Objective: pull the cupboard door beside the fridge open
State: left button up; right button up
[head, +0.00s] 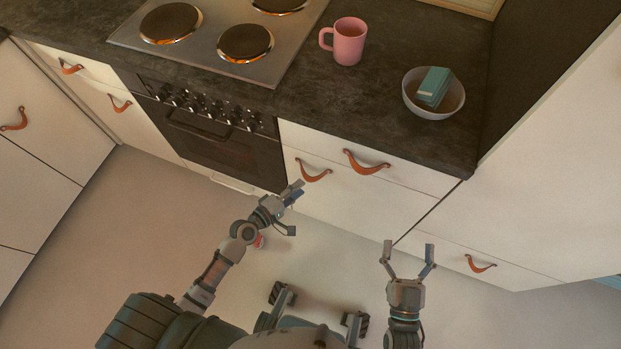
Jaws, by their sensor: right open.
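The cupboard door (350,200) is a white front under a drawer, between the oven and the tall white unit (560,165) at the right, which looks like the fridge. An orange-brown leather pull (313,172) hangs near the door's upper left corner. The door looks shut. My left gripper (297,209) is in front of the door's lower left, below the pull in the picture and apart from it. Its fingers are spread and empty. My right gripper (409,247) is open and empty, near the door's lower right.
The drawer above has its own leather pull (366,163). A pink mug (349,42) and a white bowl (433,109) holding a teal block (434,87) stand on the dark worktop (395,110). The stove (215,40) is left. The floor is mostly clear.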

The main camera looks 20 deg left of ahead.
aim_at(309, 178)
pick_arm(q)
jog(key=x, duration=0.5)
jog(key=shift+w+a+f+b, duration=0.15)
jog(key=shift+w+f+b, duration=0.1)
jog(key=shift+b, duration=0.1)
jog(key=shift+w+d, duration=0.25)
jog(key=shift+d, duration=0.05)
grip_shut()
pick_arm(e)
jog(key=shift+s+a+r+t, duration=0.15)
jog(key=shift+s+r+t, duration=0.15)
jog(key=shift+r+t, duration=0.5)
